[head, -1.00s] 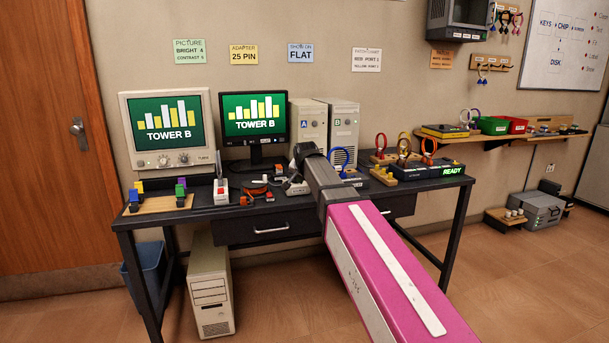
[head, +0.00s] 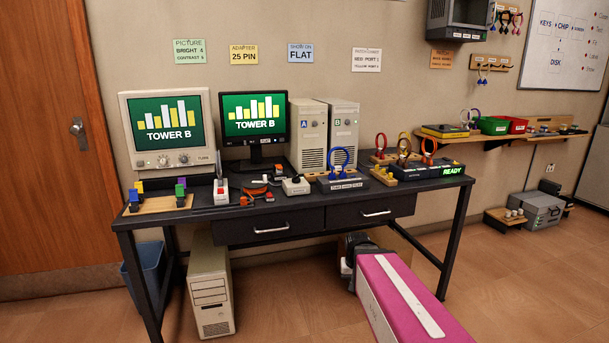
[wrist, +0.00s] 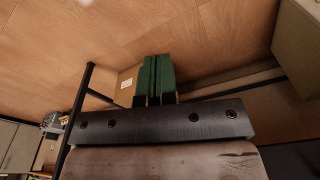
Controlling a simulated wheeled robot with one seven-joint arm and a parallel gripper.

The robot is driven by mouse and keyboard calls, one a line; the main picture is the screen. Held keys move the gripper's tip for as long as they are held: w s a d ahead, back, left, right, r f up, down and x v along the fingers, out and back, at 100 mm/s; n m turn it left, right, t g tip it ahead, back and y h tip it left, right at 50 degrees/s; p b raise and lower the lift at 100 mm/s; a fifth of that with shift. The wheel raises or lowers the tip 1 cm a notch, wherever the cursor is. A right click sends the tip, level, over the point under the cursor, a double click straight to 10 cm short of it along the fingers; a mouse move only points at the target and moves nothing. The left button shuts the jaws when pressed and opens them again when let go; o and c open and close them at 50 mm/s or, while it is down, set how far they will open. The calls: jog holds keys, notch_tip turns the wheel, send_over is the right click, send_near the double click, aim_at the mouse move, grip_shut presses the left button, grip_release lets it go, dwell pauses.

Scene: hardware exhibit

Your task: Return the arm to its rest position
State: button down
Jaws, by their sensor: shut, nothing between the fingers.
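My arm (head: 405,295) shows as a pink link with a white stripe at the lower right of the head view. Its dark wrist end hangs low in front of the desk, below the drawers and apart from the desktop. My gripper (wrist: 155,78) shows in the wrist view as two green fingers side by side, touching, with nothing between them. In the head view the fingers are hidden or too small to make out.
The black desk (head: 290,228) carries two monitors, two towers and several small devices. A beige tower (head: 209,290) and a blue bin (head: 152,262) stand under its left side. A grey case (head: 541,210) sits by the right wall.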

jog(key=s+d+f+g, duration=0.1)
jog(key=s+d+f, duration=0.1)
jog(key=s, duration=0.3)
jog(key=shift+s+f+n, duration=0.15)
jog(key=shift+f+n, duration=0.15)
jog(key=shift+f, duration=0.2)
dwell(6.2)
